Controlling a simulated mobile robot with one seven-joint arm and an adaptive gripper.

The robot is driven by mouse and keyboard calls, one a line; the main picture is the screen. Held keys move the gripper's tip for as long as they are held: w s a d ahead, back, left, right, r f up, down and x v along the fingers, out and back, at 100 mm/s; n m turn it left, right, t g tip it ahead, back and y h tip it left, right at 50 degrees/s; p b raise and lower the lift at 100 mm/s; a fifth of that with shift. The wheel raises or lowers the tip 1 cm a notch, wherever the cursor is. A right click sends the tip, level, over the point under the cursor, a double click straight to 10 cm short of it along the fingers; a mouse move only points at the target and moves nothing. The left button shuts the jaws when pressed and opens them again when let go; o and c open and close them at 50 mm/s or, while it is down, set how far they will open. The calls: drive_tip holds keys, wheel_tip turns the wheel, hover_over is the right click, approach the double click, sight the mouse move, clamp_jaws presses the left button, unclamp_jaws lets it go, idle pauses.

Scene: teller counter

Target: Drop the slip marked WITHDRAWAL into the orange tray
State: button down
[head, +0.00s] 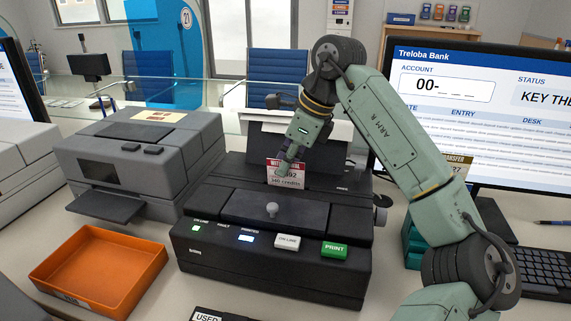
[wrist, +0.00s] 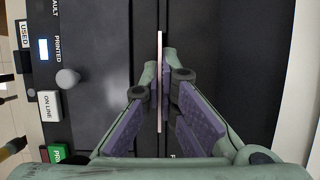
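The slip with a red header reading in part "WITH" (head: 285,176) stands upright at the slot of the black printer (head: 272,255); part of the header is hidden behind my fingers. My gripper (head: 288,160) is at the slip's upper part, pointing down. In the wrist view the slip (wrist: 159,50) shows edge-on as a thin pale line between my two purple-padded fingers (wrist: 159,105). The fingers stand on either side of it, partly open, with narrow gaps. The orange tray (head: 150,247) lies empty on the counter at the left front.
A grey printer (head: 142,160) stands behind the tray. A slip reading "TRANSFER" (head: 456,163) stands in a teal holder (head: 414,244) at right. A monitor (head: 490,120) and keyboard (head: 540,270) are at right. A "USED" label (head: 207,316) shows at the front edge.

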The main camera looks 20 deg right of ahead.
wheel_tip(320, 180, up, 12)
drive_tip(key=p, duration=0.8)
drive_tip(key=shift+f+p, duration=0.2)
drive_tip(key=shift+p, duration=0.2)
idle(0.9)
idle(1.7)
drive_tip(key=shift+f+b, duration=0.8)
drive_tip(key=shift+r, duration=0.15)
drive_tip(key=shift+a, duration=0.1)
